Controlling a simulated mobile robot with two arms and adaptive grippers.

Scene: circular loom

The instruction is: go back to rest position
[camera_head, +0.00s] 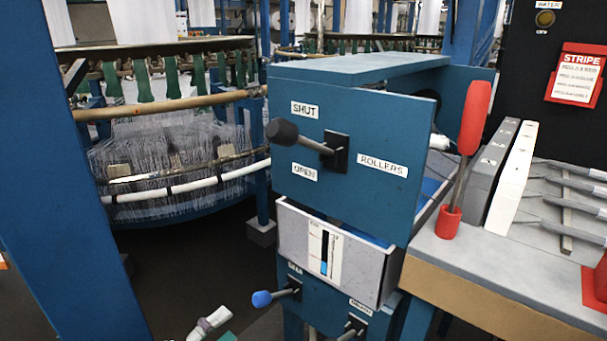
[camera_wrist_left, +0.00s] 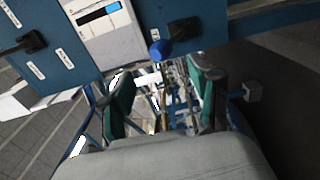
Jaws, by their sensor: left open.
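My left gripper (camera_head: 212,325) shows only in part at the bottom edge of the head view, left of the blue-knobbed lever (camera_head: 275,297). In the left wrist view the left gripper (camera_wrist_left: 160,88) has its two green-padded fingers spread apart with nothing between them. The blue knob (camera_wrist_left: 162,49) shows beyond and above the fingertips, apart from them. My right gripper is in neither view.
A blue cabinet (camera_head: 375,110) carries a black-knobbed lever (camera_head: 308,143) between SHUT and OPEN labels. A grey gauge box (camera_head: 338,258) sits below it. A bench (camera_head: 490,265) with a red-handled lever (camera_head: 473,118) stands right. A circular loom (camera_head: 165,110) is behind left; dark floor lies between.

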